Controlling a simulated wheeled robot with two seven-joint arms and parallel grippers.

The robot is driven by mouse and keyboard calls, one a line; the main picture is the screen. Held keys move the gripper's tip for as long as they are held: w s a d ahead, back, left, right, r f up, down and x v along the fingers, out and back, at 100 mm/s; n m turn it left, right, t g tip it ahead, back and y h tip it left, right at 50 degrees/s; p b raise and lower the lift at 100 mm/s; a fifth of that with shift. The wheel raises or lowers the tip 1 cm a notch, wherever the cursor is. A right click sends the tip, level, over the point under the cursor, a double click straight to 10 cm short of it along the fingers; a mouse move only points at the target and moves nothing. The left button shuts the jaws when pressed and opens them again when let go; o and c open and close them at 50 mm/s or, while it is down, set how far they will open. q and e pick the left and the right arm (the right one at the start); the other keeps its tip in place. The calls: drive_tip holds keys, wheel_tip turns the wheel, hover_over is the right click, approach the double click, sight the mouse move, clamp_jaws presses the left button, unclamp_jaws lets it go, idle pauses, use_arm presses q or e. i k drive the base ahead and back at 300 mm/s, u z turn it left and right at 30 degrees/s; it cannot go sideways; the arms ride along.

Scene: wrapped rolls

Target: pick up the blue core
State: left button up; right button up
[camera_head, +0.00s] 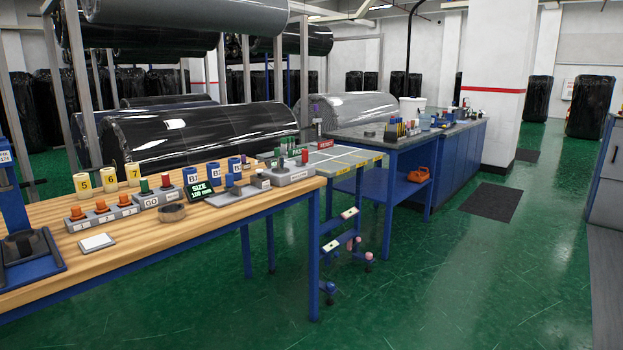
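Several blue cores stand upright at the back of the wooden workbench (275,203). One blue core (190,176) with a white label reading B1 is at the left, another (214,173) is beside it, and a third (235,166) is farther right. A smaller blue piece (232,184) sits on a grey plate (228,196) in front of them. I cannot tell which of these the task means. Neither of my grippers is in view.
Yellow cores (107,178) stand left of the blue ones. A size display (201,192), a dark ring (172,212), a block with orange knobs (103,214) and a grey block with red and green pegs (292,169) are on the bench.

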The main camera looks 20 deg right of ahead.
sight(235, 165)
drive_tip(key=z, duration=0.1)
drive_tip(key=k, duration=0.55)
drive_tip(key=z, duration=1.7)
drive_tip(key=i, duration=2.15)
drive_tip(key=u, duration=1.25)
drive_tip(key=i, duration=1.1)
drive_tip(key=u, duration=1.45)
drive_tip(key=i, duration=0.15)
drive_tip(key=z, duration=0.1)
